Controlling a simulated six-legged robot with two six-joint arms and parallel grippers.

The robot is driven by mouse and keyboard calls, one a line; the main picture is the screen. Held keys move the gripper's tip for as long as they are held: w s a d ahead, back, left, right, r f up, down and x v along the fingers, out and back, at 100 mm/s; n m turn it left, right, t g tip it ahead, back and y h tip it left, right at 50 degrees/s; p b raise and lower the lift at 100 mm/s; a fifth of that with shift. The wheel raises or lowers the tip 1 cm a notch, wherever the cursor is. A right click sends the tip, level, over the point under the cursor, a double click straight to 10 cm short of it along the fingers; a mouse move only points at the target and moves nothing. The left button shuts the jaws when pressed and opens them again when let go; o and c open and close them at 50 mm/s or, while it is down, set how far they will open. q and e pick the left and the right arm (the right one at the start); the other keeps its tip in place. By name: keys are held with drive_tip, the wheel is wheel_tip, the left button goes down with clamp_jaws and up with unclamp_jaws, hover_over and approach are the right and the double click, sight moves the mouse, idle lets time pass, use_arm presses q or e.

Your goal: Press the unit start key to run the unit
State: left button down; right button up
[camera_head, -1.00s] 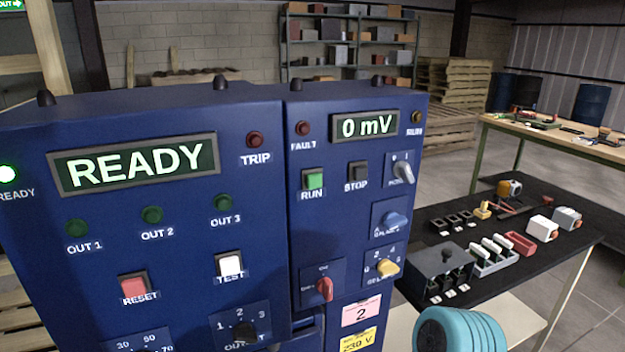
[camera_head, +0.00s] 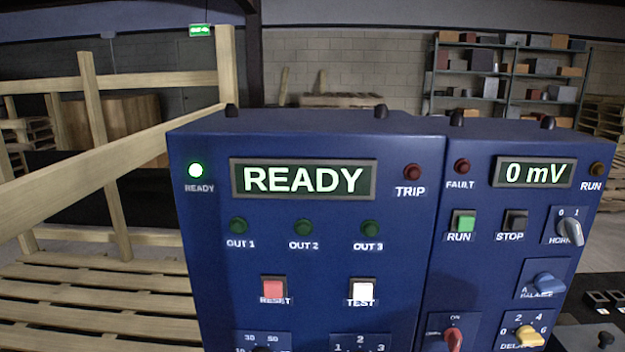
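The blue control unit (camera_head: 405,245) fills the middle and right of the head view. Its green key labelled RUN (camera_head: 464,222) is on the right panel, with a dark key labelled STOP (camera_head: 515,222) to its right. The left display (camera_head: 303,180) reads READY and the right display (camera_head: 533,173) reads 0 mV. The READY lamp (camera_head: 195,170) glows bright; the RUN lamp (camera_head: 597,170) at the right edge looks dark amber and the FAULT lamp (camera_head: 462,167) dark red. Neither of my grippers is in view.
The left panel also bears a red RESET key (camera_head: 273,289) and a white TEST key (camera_head: 363,290). Rotary knobs, such as the yellow one (camera_head: 528,337), stick out at lower right. Wooden pallets (camera_head: 100,300) stand at left; a shelf rack (camera_head: 510,80) stands behind.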

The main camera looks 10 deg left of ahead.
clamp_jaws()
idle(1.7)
